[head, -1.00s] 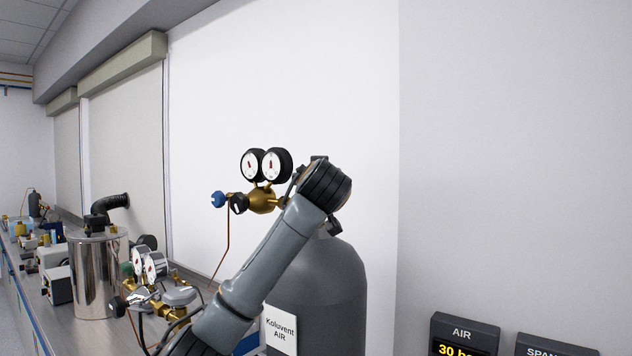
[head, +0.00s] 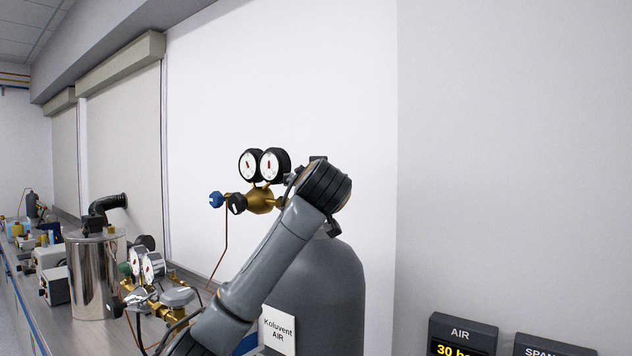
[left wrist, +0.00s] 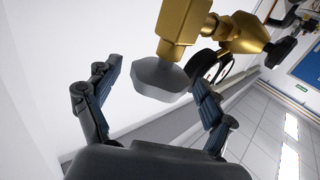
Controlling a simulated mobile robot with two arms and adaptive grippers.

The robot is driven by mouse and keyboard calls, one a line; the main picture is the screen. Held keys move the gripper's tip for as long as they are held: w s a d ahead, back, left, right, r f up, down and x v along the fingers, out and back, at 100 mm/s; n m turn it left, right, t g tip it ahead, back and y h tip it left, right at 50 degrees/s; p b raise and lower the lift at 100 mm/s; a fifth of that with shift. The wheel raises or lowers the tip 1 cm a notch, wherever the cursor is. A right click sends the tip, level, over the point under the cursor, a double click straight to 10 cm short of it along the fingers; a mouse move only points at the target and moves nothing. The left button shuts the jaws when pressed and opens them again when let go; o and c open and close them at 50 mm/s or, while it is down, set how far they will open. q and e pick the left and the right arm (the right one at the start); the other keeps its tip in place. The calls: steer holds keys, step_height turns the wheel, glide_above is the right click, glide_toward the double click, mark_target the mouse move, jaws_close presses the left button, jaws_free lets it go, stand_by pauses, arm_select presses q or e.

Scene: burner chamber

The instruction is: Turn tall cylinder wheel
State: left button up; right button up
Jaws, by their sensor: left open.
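The tall dark grey cylinder (head: 335,295) stands behind my left arm in the head view, with a "Koluvent AIR" label on it. Its top valve is mostly hidden there by my wrist. In the left wrist view a grey wheel (left wrist: 160,80) sits on a brass valve body (left wrist: 186,22). My left gripper (left wrist: 155,76) is open, with one finger on each side of the wheel. I see a gap at the left finger; the right finger is close to the wheel, and I cannot tell whether it touches. My right gripper is in neither view.
A brass regulator (head: 260,200) with two gauges and a blue knob (head: 216,200) sits left of my wrist. A steel vessel (head: 92,275) and smaller gauges (head: 146,264) stand on the bench. An AIR display (head: 462,335) is at lower right.

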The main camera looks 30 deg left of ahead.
arm_select(q)
steer(key=v, duration=1.1)
